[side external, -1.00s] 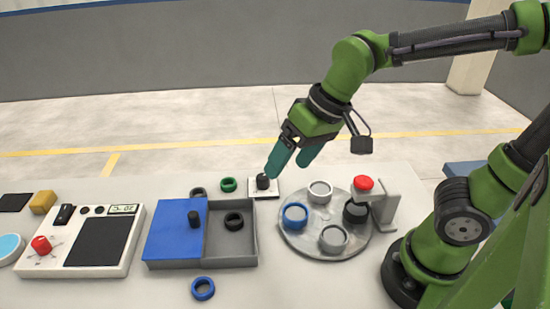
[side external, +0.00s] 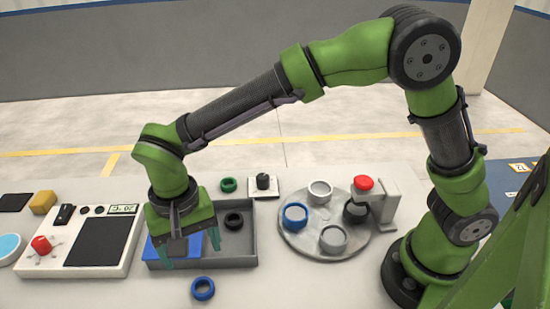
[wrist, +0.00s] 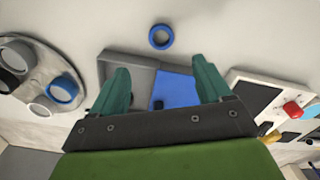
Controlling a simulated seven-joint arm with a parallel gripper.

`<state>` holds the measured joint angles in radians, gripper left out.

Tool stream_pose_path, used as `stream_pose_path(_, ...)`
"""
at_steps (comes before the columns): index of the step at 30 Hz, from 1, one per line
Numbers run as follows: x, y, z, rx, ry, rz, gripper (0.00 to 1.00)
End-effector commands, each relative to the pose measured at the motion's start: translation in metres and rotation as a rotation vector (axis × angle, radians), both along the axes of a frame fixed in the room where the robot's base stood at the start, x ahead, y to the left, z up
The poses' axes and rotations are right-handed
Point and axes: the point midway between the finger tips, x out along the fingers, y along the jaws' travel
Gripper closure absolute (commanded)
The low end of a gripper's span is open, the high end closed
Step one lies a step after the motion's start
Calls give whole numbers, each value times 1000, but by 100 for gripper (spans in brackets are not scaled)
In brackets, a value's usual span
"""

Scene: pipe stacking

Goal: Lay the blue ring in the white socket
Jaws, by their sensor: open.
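The blue ring (side external: 203,288) lies flat on the table in front of the two-part tray; it also shows in the wrist view (wrist: 161,36). The white socket (side external: 320,191) is at the back of the round grey turntable (side external: 292,246), with its top open and empty; in the wrist view it shows at the left (wrist: 39,106). My gripper (side external: 188,252) is open and empty, pointing down over the tray's blue half. In the wrist view its fingers (wrist: 160,75) are spread wide, with the blue ring beyond their tips.
The turntable also carries blue, grey and black sockets, beside a post with a red button (side external: 364,183). The tray (side external: 252,255) holds a black ring (side external: 234,220). A green ring (side external: 228,184) and a white plate with a black peg (side external: 263,186) stand behind. A control panel (side external: 100,245) is at left.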

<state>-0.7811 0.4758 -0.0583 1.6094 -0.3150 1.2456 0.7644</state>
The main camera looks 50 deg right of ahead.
Motion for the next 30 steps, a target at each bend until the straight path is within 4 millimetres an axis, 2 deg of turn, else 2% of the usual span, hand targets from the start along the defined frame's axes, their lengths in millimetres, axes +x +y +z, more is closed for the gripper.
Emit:
stream_pose_path(3, -1, -1, -28, -4, 4, 1, 22)
stream_pose_path(9, 0, 0, -59, -1, 0, 1, 22)
stream_pose_path(15, 0, 0, -71, 0, 1, 1, 22)
stream_pose_path(24, 0, 2, -113, 0, 1, 2, 22)
stream_pose_path(30, 0, 2, -118, 2, -1, 2, 22)
